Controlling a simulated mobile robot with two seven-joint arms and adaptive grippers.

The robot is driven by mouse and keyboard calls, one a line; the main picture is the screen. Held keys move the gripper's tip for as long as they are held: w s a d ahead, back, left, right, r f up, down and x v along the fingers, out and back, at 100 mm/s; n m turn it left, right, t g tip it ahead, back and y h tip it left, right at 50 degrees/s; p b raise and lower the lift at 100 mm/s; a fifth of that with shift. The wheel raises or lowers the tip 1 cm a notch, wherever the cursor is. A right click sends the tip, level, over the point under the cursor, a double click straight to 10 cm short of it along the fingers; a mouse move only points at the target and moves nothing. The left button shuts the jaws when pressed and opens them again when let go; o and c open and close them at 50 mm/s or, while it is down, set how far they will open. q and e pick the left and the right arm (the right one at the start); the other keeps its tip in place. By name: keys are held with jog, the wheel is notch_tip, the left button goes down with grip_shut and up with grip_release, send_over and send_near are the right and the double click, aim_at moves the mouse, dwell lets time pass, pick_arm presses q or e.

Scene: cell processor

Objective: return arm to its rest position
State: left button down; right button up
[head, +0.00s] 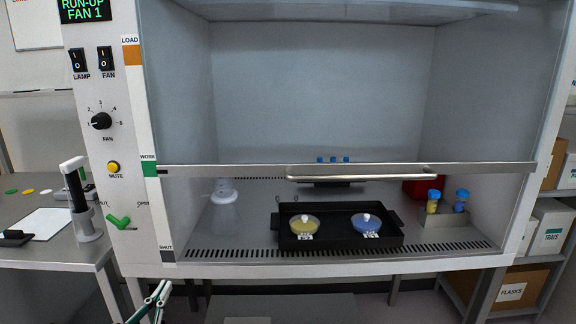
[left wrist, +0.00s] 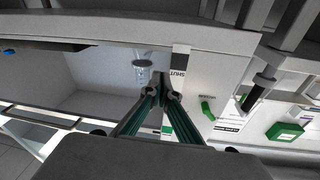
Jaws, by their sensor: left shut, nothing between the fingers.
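My left gripper (head: 154,298) shows at the bottom left of the head view, below the front edge of the cabinet. It is shut and empty. In the left wrist view its fingers (left wrist: 161,80) come together in front of the cabinet's corner, near the SHUT label. The green valve handle (head: 119,221) is on the cabinet's left post, above the gripper and apart from it. It also shows in the left wrist view (left wrist: 208,110), right of the fingers. My right gripper is in neither view.
The cabinet's sash bar (head: 360,178) crosses the opening at the WORK mark. Inside stands a black tray (head: 340,242) with a yellow dish (head: 303,226) and a blue dish (head: 366,225). A side table (head: 60,252) is at left; shelves with boxes stand at right.

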pick_arm(q)
jog(key=s+d+f+m+g, duration=0.1)
jog(key=s+d+f+g, duration=0.3)
jog(key=s+f, duration=0.8)
jog(key=s+d+f+g+h+p, duration=0.1)
jog(key=s+d+f+g, duration=0.3)
jog(key=s+f, duration=0.9)
notch_tip(320, 180, down, 4)
jog(key=shift+d+f+m, duration=0.1)
jog(key=shift+d+m, duration=0.15)
jog(key=shift+m, duration=0.15)
